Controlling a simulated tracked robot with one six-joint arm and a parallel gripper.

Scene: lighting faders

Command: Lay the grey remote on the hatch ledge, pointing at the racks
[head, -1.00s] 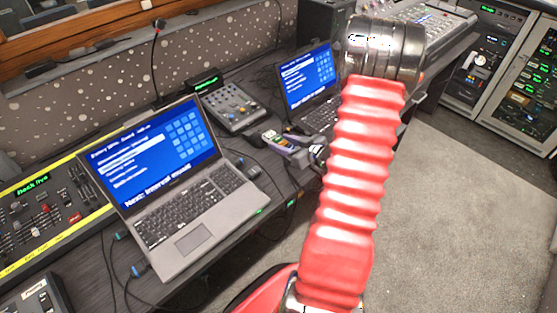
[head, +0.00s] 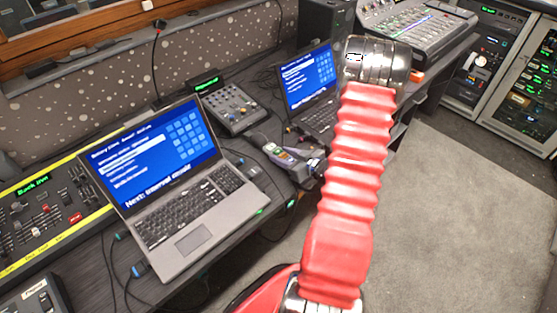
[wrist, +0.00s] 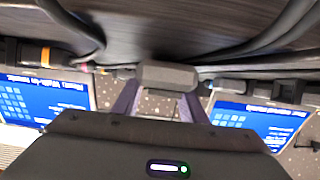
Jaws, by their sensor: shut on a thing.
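My gripper (wrist: 158,98) is shut on a grey block-like thing, which I take to be the grey remote (wrist: 167,75). In the wrist view it sits crosswise between the two purplish fingertips, seen end-on, so its pointing direction cannot be told. In the head view my gripper (head: 292,160) is over the desk between the two laptops, partly hidden by my red arm. The likely hatch ledge (head: 130,32) is the wooden sill under the window at upper left. The racks (head: 490,60) stand at upper right.
An open laptop (head: 190,220) stands near, with a second laptop (head: 310,90) behind. A small mixer (head: 230,105), a yellow-edged fader desk (head: 50,215) and a thin upright microphone (head: 156,60) are close by. Cables cross the desk. Carpet (head: 440,210) at right is clear.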

